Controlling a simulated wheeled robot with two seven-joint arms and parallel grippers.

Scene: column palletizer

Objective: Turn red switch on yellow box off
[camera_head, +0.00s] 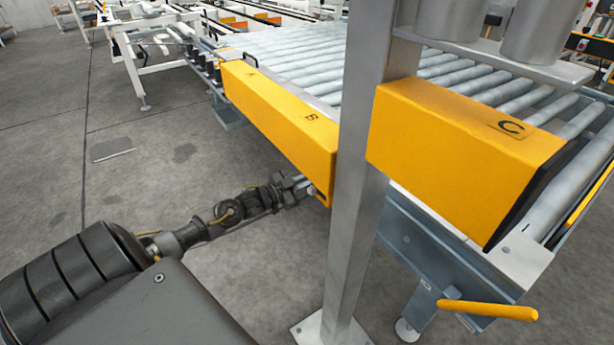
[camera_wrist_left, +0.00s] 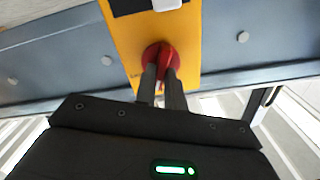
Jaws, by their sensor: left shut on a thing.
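The yellow box (camera_wrist_left: 187,38) shows in the left wrist view, mounted on a grey metal beam. The red switch (camera_wrist_left: 160,52) is a round knob on its face. My left gripper (camera_wrist_left: 163,78) has its two dark fingers on the red switch and is shut on it. In the head view my left gripper (camera_head: 302,186) reaches in from the left to the lower right end of the long yellow housing marked A and B (camera_head: 285,122). The red switch is hidden there. My right gripper is not in view.
A grey upright post (camera_head: 350,190) stands just right of my left gripper. A yellow housing marked C (camera_head: 455,140) and a roller conveyor (camera_head: 310,50) lie beyond. A yellow handle (camera_head: 488,310) sticks out at lower right. The floor at left is mostly clear.

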